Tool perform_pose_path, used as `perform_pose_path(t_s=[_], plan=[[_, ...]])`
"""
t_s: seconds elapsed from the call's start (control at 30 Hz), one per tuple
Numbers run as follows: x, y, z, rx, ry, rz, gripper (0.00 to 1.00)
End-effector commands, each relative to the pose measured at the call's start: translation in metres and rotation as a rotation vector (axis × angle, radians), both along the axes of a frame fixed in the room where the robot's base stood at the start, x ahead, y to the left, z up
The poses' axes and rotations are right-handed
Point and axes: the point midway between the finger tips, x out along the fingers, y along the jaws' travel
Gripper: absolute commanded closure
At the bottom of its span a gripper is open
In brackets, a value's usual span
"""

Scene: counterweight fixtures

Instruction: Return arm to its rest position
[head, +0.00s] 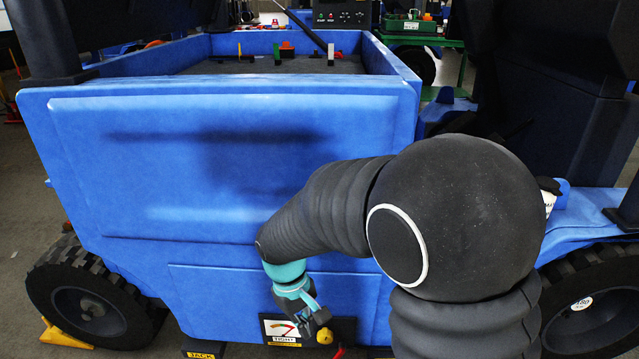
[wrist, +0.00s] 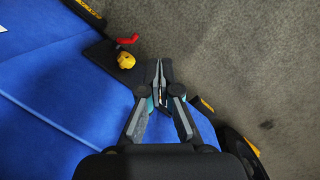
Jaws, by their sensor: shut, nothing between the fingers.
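My arm reaches from the right toward the low front of a blue vehicle body (head: 150,190) in the head view. My gripper (head: 318,318) hangs near a small dark panel (head: 345,328) there. In the wrist view my gripper (wrist: 159,66) has its fingertips together, with nothing between them. A yellow knob (head: 325,336) sits just below the gripper in the head view. It also shows in the wrist view (wrist: 126,61), left of the fingertips and apart from them. A red handle (wrist: 127,40) lies just beyond the knob.
A gauge plate (head: 280,328) is left of the gripper. Black tyres (head: 90,300) stand at both sides, with a yellow wedge (head: 62,337) by the left one. An open blue bin (head: 270,65) is above. Grey floor (wrist: 270,60) is bare on the right of the wrist view.

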Motion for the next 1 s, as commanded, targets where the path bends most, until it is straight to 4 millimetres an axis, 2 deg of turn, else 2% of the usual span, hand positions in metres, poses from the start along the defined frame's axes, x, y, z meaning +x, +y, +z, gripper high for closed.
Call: perform_pose_path(t_s=[0.03, 0.1, 0.4, 0.8, 1.0], plan=[[-0.005, -0.011, 0.014, 0.021, -0.025, -0.042, 1.0], [-0.013, -0.024, 0.029, 0.047, -0.053, -0.099, 1.0], [-0.049, -0.075, 0.084, 0.154, -0.185, -0.311, 1.0], [-0.103, -0.135, 0.138, 0.273, -0.4, -0.522, 1.0], [-0.122, -0.159, 0.164, 0.305, -0.532, -0.596, 1.0]])
